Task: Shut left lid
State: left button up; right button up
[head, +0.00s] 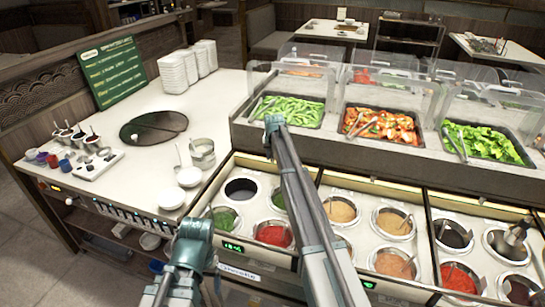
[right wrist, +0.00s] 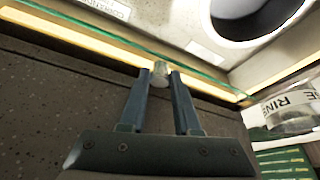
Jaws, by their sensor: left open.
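A clear lid edge with a greenish rim (right wrist: 105,48) crosses the right wrist view, with a small pale knob (right wrist: 160,76). My right gripper (right wrist: 160,84) has its fingers close on both sides of the knob. The left sauce-well bay (head: 228,167) shows uncovered wells: a dark one (head: 241,189), a green one (head: 226,217) and a red one (head: 273,233). My right arm hides part of this bay and my right gripper in the head view.
A raised counter with food pans under clear guards (head: 388,122) stands behind the wells. More sauce wells (head: 393,222) fill the bays to the right. White bowls (head: 189,177), a metal pot (head: 202,153) and a cup tray (head: 88,158) stand on the white counter at left.

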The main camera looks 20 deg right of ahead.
grip_shut()
dwell(1.0)
jog(key=s+a, duration=0.9)
jog(key=s, duration=0.5)
jog(key=s+a, duration=1)
jog(key=s, duration=0.4)
jog(key=shift+s, duration=0.2)
jog(key=o, duration=0.8)
grip_release()
jog(key=shift+c, duration=0.2)
jog(key=shift+r, duration=0.1)
jog(key=p+v, duration=1.2)
jog(key=v, duration=0.1)
jog(key=shift+r+p, duration=0.25)
jog(key=shift+p, duration=0.15)
jog(key=shift+s, duration=0.1)
